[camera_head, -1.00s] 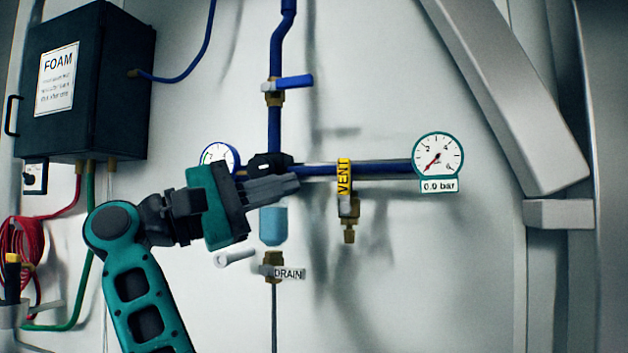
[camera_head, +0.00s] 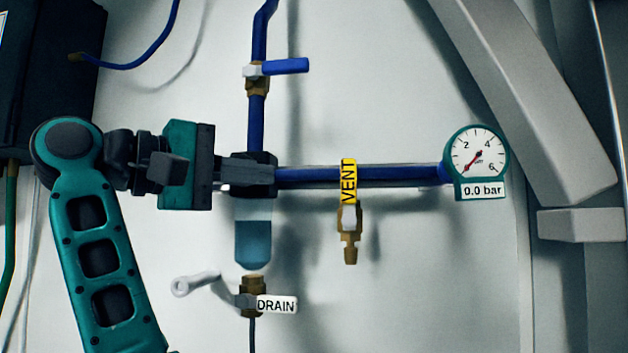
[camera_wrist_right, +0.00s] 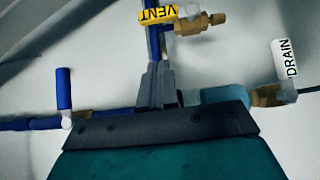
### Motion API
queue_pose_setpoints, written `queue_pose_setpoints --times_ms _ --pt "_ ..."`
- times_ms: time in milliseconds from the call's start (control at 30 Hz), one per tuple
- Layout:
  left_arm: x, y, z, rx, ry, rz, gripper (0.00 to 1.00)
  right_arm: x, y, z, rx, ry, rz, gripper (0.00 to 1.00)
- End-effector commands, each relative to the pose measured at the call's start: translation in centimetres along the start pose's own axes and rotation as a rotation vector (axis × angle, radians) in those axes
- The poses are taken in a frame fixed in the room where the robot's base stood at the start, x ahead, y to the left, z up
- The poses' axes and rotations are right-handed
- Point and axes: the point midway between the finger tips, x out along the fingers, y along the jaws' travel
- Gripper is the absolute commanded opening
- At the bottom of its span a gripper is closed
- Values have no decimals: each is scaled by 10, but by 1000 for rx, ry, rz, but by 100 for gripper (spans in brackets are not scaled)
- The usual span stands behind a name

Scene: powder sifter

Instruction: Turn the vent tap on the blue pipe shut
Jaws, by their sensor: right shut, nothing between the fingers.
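My right gripper (camera_head: 262,172) comes in from the left, level with the pipe, near the black block at the pipe junction. Its fingers are shut together and empty, left of the yellow lever and apart from it. The right wrist view shows the closed fingers (camera_wrist_right: 157,72). My left gripper is not in view.
A blue lever (camera_head: 286,66) sits on the vertical pipe above. A pale blue bowl (camera_head: 253,240) hangs under the junction, with the DRAIN tap (camera_head: 250,297) and its grey lever below. A gauge (camera_head: 477,155) reading 0.0 bar ends the pipe. The wall below the vent is clear.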

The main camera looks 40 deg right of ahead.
Motion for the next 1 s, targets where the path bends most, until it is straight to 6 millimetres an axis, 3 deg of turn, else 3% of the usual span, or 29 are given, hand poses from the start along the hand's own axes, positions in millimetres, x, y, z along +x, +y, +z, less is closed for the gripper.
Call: queue_pose_setpoints --times_ms 200,400,1000 --pt "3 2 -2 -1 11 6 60 49 -1 0 2 -4 1 0" --pt "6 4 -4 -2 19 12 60 70 -1 18 3 -2 1 0" --pt "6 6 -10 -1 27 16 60 80 0 28 -1 0 1 0"
